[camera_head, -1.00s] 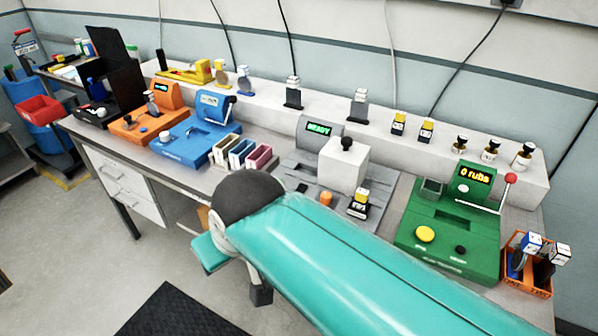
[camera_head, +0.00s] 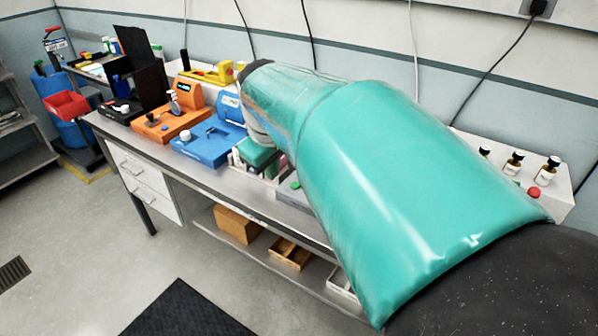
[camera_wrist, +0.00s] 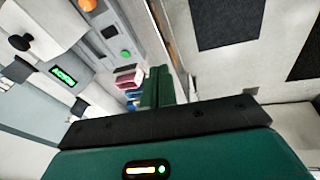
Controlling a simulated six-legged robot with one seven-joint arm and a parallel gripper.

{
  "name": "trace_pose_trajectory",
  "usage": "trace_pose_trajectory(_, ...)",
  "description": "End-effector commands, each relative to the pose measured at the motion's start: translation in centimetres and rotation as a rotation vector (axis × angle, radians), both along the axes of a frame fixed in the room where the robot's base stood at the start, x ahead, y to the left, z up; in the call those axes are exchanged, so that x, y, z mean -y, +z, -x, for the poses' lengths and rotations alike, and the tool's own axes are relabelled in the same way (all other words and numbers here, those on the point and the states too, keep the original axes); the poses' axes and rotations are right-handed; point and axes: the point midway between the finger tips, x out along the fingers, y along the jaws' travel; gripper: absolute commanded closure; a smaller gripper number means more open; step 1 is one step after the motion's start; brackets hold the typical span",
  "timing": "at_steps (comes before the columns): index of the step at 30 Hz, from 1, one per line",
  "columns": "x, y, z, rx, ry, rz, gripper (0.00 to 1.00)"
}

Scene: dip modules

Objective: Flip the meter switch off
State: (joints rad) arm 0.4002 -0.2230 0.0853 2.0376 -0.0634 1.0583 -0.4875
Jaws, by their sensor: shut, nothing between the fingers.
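No label marks a meter, so I cannot tell which device carries its switch. A blue device (camera_head: 205,150) with a screen stands on the bench in the head view, left of my gripper. An orange device (camera_head: 165,127) with a lit screen is left of it. A grey device (camera_wrist: 85,55) with a green-lit screen (camera_wrist: 64,76), a green button (camera_wrist: 125,54) and a black knob (camera_wrist: 20,43) shows in the wrist view. My gripper (camera_wrist: 160,82) is shut and empty. In the head view its green body (camera_head: 258,157) is over the colored racks, largely hidden behind my arm.
Pink and blue racks (camera_wrist: 128,79) lie close by my fingers in the wrist view. A black device (camera_head: 120,107) stands at the bench's left. Small bottles (camera_head: 514,163) stand on the white shelf at right. My arm hides the right half of the bench.

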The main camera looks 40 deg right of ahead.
Motion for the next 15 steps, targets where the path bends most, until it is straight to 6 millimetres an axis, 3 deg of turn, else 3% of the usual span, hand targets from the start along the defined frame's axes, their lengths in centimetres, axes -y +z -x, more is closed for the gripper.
trace_pose_trajectory(3, 5.7, -1.0, -2.6, -0.082, 0.031, 0.006, 1.0)
trace_pose_trajectory(9, 13.5, -3.0, -4.5, -0.178, 0.099, -0.007, 1.0)
trace_pose_trajectory(12, 15.8, -3.7, -4.8, -0.2, 0.12, -0.017, 1.0)
trace_pose_trajectory(15, 16.7, -4.0, -4.9, -0.209, 0.132, -0.02, 1.0)
